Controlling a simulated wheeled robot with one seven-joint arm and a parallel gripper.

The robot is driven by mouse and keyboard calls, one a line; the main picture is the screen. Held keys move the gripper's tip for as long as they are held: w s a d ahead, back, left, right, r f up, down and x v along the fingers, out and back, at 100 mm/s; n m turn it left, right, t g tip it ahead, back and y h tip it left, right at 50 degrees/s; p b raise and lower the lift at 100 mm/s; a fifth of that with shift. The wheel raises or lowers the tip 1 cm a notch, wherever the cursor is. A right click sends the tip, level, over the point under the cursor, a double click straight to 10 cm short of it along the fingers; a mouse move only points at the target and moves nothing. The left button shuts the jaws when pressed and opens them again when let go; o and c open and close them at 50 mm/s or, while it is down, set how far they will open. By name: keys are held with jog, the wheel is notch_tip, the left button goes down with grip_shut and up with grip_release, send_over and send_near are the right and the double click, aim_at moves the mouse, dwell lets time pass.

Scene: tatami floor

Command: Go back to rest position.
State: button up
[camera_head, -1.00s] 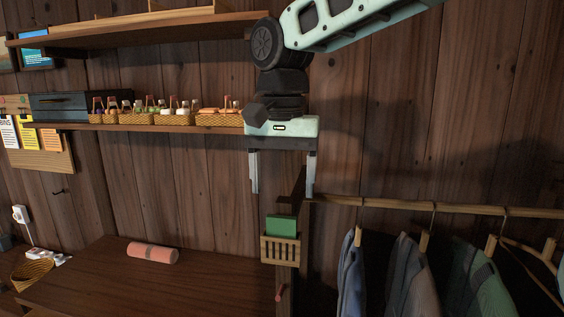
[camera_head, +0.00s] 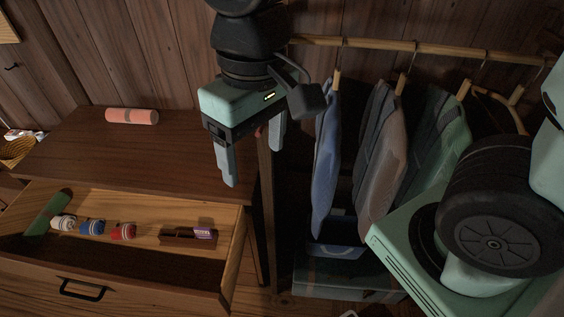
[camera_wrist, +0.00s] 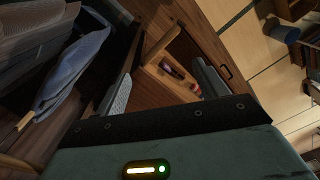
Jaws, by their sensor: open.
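My gripper (camera_head: 252,158) is open and empty, pointing down in the head view. It hangs in front of the right end of the wooden dresser (camera_head: 180,160), near the post beside the hanging clothes. Nothing shows between its fingers. In the wrist view my gripper (camera_wrist: 160,92) spreads its two fingers, with part of the dresser and the open drawer seen between and beyond them.
The open drawer (camera_head: 232,270) holds a green item (camera_head: 47,213), several small rolls and a dark box (camera_head: 188,236). A pink roll (camera_head: 132,116) lies on the dresser. Clothes (camera_head: 382,150) hang from a rail (camera_head: 400,46) close on the right.

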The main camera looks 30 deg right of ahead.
jog(key=s+d+f+n, duration=0.1)
jog(key=s+f+n, duration=0.2)
jog(key=s+f, duration=0.1)
jog(key=shift+s+f, duration=0.35)
jog(key=shift+s, duration=0.4)
jog(key=shift+d, duration=0.1)
